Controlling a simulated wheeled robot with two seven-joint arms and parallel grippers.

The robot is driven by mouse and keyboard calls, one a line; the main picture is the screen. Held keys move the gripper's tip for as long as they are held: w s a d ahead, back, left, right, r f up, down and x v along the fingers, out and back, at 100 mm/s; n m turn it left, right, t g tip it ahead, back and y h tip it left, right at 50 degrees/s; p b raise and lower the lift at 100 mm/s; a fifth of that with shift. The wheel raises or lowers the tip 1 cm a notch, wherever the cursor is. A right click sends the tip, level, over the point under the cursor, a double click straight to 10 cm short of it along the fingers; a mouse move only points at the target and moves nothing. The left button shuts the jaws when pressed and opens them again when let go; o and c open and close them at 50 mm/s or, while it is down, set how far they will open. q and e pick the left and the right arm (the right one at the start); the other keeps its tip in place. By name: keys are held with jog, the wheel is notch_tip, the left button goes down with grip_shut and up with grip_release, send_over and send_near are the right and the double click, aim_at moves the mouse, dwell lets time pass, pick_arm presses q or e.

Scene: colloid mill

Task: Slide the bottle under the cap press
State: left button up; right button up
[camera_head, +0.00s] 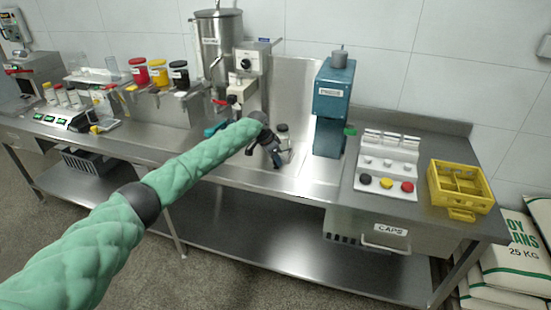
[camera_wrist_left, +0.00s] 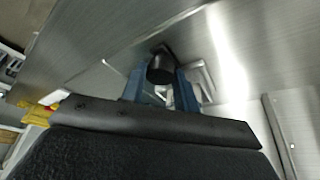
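The bottle (camera_head: 283,138), small with a dark cap, stands on the steel bench left of the cap press. The cap press (camera_head: 333,90) is a blue column marked PRESS with a grey knob on top. My left gripper (camera_head: 279,158) is low at the bottle, which is partly hidden behind it. In the left wrist view the two blue fingers (camera_wrist_left: 160,92) lie on either side of the bottle's black cap (camera_wrist_left: 160,68). I cannot tell whether they touch the bottle. My right gripper is not in view.
A white cap rack (camera_head: 388,165) and a yellow crate (camera_head: 460,188) stand right of the press. A small green piece (camera_head: 350,131) is beside the press. The steel mill (camera_head: 217,45) stands behind to the left. The bench between bottle and press looks clear.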

pick_arm(q)
grip_shut()
jog(key=shift+d, duration=0.1)
